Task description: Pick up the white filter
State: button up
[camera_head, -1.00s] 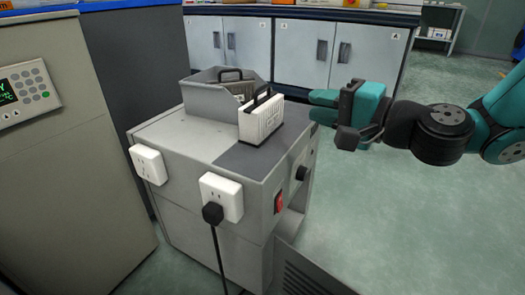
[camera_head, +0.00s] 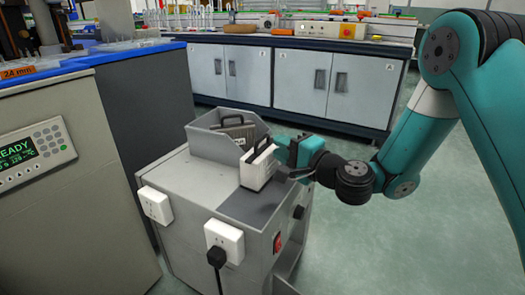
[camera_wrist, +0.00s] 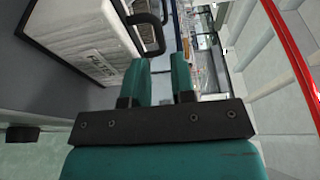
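The white filter (camera_head: 258,170) is a box with a black handle on top. It stands upright on the dark patch of the grey cabinet's top, in front of a grey bin. My gripper (camera_head: 281,148) is just right of the filter's upper part, by its handle. In the wrist view, my gripper (camera_wrist: 160,75) shows two teal fingers parted with an empty gap. The white filter (camera_wrist: 85,35) lies to the upper left there, and its black handle is ahead of the left finger. Whether a finger touches it I cannot tell.
The grey bin (camera_head: 205,143) behind holds another dark-handled item (camera_head: 234,126). White sockets (camera_head: 224,240) and a red switch (camera_head: 277,241) are on the grey cabinet (camera_head: 190,181). A machine with a green display (camera_head: 17,152) stands left. Floor on the right is open.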

aim_at(262, 139)
jog(key=p+x, duration=0.1)
jog(key=x, duration=0.5)
jog(key=shift+a, duration=0.25)
jog(key=shift+c, duration=0.3)
grip_shut()
